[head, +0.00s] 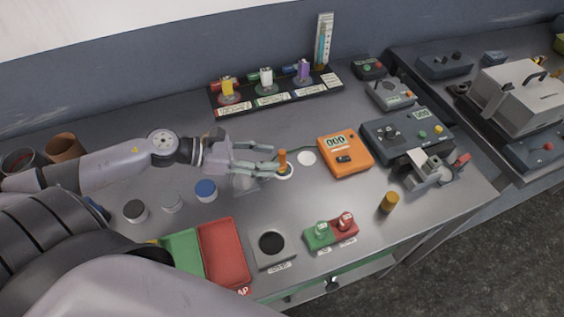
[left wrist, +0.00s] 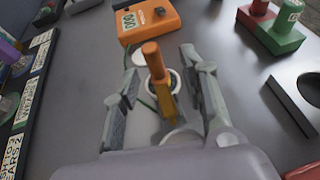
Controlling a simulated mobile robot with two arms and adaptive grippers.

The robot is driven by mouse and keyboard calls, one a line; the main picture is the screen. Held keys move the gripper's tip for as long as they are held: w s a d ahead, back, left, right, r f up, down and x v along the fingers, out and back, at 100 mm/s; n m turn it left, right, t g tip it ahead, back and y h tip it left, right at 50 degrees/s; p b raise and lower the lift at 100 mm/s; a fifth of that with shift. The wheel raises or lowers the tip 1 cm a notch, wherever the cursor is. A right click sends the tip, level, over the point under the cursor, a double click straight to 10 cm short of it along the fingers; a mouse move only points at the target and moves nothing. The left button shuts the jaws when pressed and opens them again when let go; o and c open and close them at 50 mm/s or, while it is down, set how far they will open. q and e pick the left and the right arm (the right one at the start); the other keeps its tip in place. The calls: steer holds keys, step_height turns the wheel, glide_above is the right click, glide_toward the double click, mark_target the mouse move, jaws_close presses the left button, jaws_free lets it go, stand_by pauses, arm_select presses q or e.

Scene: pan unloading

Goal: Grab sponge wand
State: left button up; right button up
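The sponge wand appears to be the upright stick with an orange-brown handle (head: 283,158), standing by a small white ring on the bench. It also shows in the left wrist view (left wrist: 153,60), where its lower part is yellowish. My left gripper (head: 276,161) reaches in from the left with its fingers apart, one on each side of the wand. In the left wrist view there is a gap between the wand and each finger. The wand's foot is partly hidden. My right gripper is not in view.
An orange meter (head: 345,154) stands just right of the wand, with a white disc (head: 306,158) between. Red and green trays (head: 222,252), a grey block with a black disc (head: 272,245) and red and green blocks (head: 331,232) line the front. A labelled rack (head: 275,95) stands behind.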

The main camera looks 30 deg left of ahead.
mark_target(282, 158)
arm_select(q)
steer(key=shift+w+d+f+p, duration=0.1)
steer(key=shift+w+d+p, duration=0.3)
steer(key=shift+w, duration=0.25)
steer(key=shift+p+x, duration=0.4)
steer(key=shift+x, duration=0.55)
steer(key=shift+w+d+f, duration=0.35)
steer(key=shift+w, duration=0.1)
steer(key=shift+d+f, duration=0.1)
steer(key=shift+c, duration=0.4)
jaws_close()
